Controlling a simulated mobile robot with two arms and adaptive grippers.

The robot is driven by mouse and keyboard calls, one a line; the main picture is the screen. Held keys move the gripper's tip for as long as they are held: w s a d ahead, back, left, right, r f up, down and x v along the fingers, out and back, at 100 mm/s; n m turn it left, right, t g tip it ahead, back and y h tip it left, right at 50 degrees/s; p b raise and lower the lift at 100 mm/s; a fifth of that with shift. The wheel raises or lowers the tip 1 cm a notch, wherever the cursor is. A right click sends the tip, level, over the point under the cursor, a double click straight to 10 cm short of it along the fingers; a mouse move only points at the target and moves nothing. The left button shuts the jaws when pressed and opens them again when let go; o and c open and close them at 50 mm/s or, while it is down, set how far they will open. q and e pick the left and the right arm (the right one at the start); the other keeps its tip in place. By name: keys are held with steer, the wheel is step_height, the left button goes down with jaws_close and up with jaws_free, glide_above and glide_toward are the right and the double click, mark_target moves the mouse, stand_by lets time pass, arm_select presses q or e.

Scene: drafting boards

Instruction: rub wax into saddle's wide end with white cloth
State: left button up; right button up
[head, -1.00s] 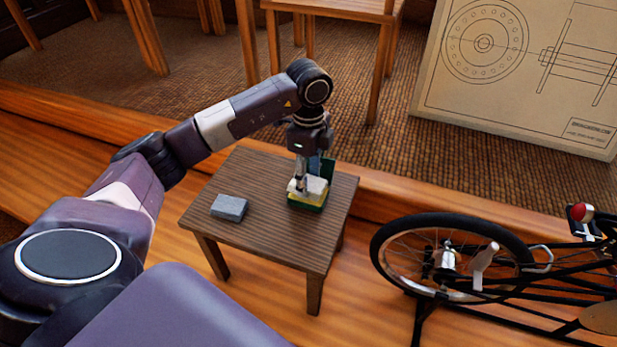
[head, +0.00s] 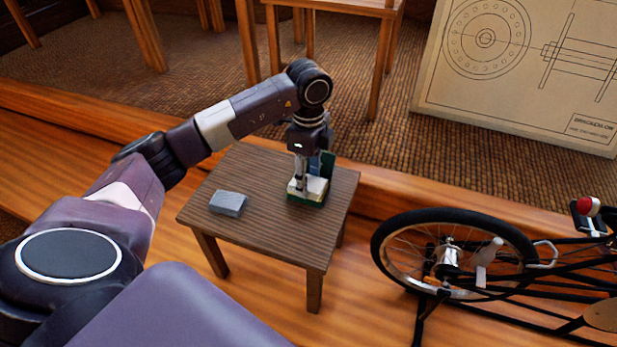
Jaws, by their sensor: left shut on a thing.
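My left gripper (head: 303,178) points down over a small green tin (head: 308,200) on the low table and is shut on a pale white cloth (head: 317,187). The cloth is at the tin's open top; I cannot tell how firmly it touches what is inside. A green upright piece, which looks like the tin's lid (head: 328,163), stands behind the gripper. A tan piece that looks like the saddle (head: 602,315) is at the right edge, partly cut off; I cannot tell which end shows. My right gripper is not in view.
A grey-blue block (head: 228,203) lies on the left of the slatted wooden table (head: 265,225). A black bicycle (head: 455,255) with a red lamp (head: 588,206) is at the lower right. A drawing board (head: 520,75) and a wooden chair (head: 335,8) stand behind. Wooden floor separates table and bicycle.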

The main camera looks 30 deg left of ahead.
arm_select(q)
steer(key=shift+f, duration=0.2)
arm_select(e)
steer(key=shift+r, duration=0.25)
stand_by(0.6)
arm_select(q)
steer(key=shift+f, duration=0.1)
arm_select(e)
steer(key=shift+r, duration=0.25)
arm_select(q)
steer(key=shift+f, duration=0.1)
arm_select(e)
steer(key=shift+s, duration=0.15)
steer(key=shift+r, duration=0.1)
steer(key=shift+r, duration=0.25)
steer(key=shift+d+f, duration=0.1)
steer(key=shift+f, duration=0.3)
arm_select(q)
steer(key=shift+f, duration=0.1)
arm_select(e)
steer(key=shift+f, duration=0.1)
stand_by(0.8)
